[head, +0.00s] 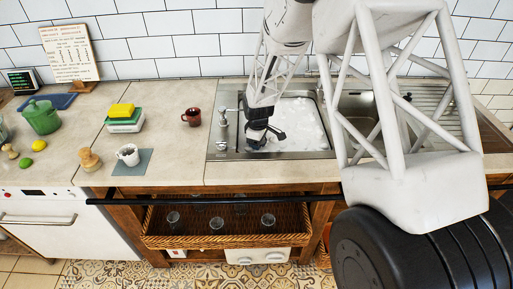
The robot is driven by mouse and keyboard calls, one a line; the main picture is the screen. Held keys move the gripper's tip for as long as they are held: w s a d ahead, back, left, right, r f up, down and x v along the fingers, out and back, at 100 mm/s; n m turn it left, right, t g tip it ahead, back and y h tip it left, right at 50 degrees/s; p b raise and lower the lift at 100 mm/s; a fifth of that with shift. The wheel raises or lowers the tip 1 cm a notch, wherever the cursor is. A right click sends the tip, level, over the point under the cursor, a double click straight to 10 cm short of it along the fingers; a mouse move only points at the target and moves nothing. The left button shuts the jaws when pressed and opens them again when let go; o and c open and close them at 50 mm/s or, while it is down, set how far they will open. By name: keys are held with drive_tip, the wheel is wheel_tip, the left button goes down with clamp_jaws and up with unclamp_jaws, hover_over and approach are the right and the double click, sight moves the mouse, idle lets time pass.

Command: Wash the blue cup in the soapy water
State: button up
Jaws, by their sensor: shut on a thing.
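The soapy water (303,118) is white foam filling the left sink basin. My gripper (262,137), dark and pointing down, is at the left side of this basin, low over or in the foam. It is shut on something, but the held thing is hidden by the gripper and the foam. I cannot make out the blue cup anywhere in the head view. A dark red cup (191,117) stands on the counter left of the sink.
The metal sink rim (220,147) and tap (222,122) lie close left of my gripper. On the left counter are a white mug on a cloth (128,155), sponges (122,115) and a green pot (42,116). The front counter strip is clear.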

drive_tip(key=shift+w+d, duration=0.3)
drive_tip(key=shift+w, duration=0.25)
drive_tip(key=shift+s+a, duration=0.25)
drive_tip(key=shift+s, duration=0.25)
drive_tip(key=shift+s+a, duration=0.25)
drive_tip(key=shift+s, duration=0.25)
idle(0.9)
drive_tip(key=shift+w+d, duration=0.3)
drive_tip(key=shift+w, duration=0.4)
drive_tip(key=shift+w+d, duration=0.15)
drive_tip(key=shift+w, duration=0.1)
drive_tip(key=shift+r, duration=0.1)
idle(0.6)
wheel_tip(320, 180, up, 13)
drive_tip(key=shift+r, duration=0.15)
idle(1.6)
